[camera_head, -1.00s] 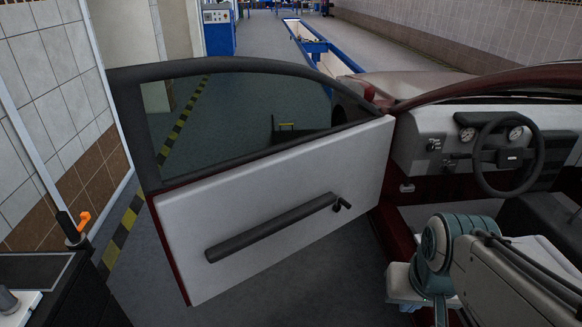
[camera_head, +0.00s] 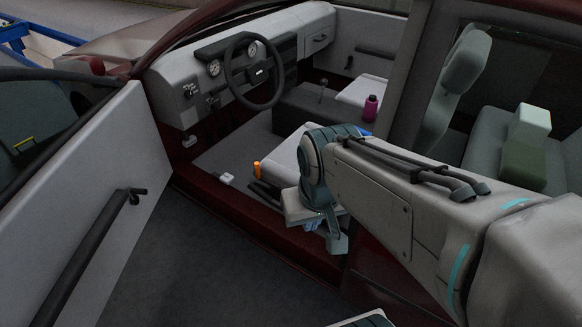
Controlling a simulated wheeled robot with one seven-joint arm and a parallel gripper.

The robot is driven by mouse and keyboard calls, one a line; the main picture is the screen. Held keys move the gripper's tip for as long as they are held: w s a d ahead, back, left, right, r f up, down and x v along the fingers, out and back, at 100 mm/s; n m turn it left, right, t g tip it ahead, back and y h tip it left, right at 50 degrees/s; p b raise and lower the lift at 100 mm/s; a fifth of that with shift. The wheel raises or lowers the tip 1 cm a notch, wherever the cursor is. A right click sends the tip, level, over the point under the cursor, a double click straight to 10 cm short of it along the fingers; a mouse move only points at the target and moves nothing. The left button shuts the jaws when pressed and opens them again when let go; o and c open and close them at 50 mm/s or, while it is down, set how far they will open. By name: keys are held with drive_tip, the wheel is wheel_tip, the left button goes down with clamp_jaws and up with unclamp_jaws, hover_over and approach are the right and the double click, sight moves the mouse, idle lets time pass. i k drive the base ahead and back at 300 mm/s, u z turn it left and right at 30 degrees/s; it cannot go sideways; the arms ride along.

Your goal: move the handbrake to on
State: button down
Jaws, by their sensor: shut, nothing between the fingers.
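An upright orange piece (camera_head: 257,169) stands by the driver's seat near the door sill. Low dark bars (camera_head: 266,190) lie just behind it; I cannot tell for sure whether these are the handbrake, or its position. A gear lever (camera_head: 322,86) with a round knob rises from the dark centre console. My arm (camera_head: 385,200) reaches in from the right, and its teal joint (camera_head: 318,165) is over the sill, right of the orange piece.
The open car door (camera_head: 95,190) stands at the left. The steering wheel (camera_head: 255,72) and dashboard are ahead. A magenta bottle (camera_head: 371,108) stands near the console. A pale block (camera_head: 531,125) rests on the rear seat. The floor between door and sill is clear.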

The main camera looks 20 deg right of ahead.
sight(252, 187)
drive_tip(key=u, duration=0.35)
drive_tip(key=k, duration=0.55)
drive_tip(key=u, duration=0.95)
drive_tip(key=i, duration=0.95)
drive_tip(key=z, duration=1)
drive_tip(key=i, duration=0.75)
drive_tip(key=z, duration=0.8)
